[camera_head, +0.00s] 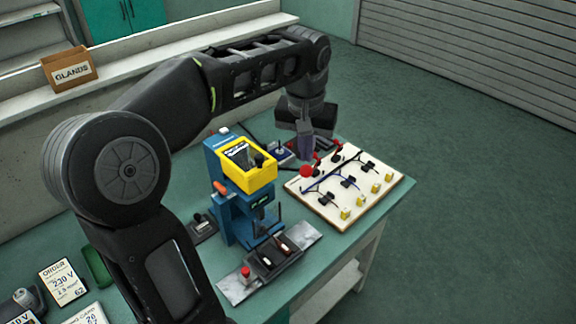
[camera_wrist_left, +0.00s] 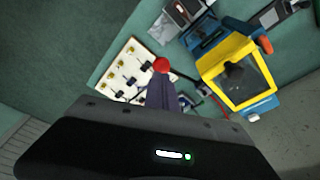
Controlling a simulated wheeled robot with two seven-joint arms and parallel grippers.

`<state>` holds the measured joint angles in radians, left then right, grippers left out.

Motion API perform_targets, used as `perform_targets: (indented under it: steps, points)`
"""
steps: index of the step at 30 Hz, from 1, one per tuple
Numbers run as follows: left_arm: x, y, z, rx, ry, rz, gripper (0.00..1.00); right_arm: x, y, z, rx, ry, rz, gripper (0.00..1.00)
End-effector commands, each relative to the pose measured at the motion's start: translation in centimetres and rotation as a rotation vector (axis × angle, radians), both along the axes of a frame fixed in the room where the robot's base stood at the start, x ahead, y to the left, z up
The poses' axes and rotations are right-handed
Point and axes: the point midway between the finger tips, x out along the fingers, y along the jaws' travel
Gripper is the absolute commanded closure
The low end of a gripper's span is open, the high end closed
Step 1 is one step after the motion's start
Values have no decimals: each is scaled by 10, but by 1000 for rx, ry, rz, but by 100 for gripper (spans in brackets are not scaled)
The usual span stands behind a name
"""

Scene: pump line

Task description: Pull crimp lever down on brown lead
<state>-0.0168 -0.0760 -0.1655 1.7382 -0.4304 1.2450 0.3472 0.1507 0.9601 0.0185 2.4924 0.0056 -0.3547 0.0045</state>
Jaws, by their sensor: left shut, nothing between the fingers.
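The crimp press (camera_head: 232,190) is blue with a yellow head (camera_head: 248,166); it also shows at the right of the left wrist view (camera_wrist_left: 235,75). A red ball knob (camera_head: 306,171) sits beside the press head; in the left wrist view the red knob (camera_wrist_left: 161,65) ends a dark rod that runs toward the press. My left gripper (camera_head: 304,157) is shut and empty, its fingertips close to the knob. In the left wrist view the fingers (camera_wrist_left: 163,84) overlap the knob's lower edge; I cannot tell whether they touch it. I cannot make out a brown lead. My right gripper is out of view.
A white board (camera_head: 340,185) with several wired parts and yellow blocks lies right of the press. A metal plate with a dark tray (camera_head: 270,262) lies in front. Label cards (camera_head: 62,282) lie at left. A GLANDS box (camera_head: 69,71) stands on the back ledge.

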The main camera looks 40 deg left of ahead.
Motion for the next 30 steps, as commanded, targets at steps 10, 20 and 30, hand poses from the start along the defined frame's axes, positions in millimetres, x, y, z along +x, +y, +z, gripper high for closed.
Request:
perform_targets:
  steps: [10,20,30]
  points:
    - [0,0,0,0,0,0,100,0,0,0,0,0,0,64]
    - [0,0,-4,0,0,0,100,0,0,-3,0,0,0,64]
    - [0,0,-18,0,0,0,100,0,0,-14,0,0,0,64]
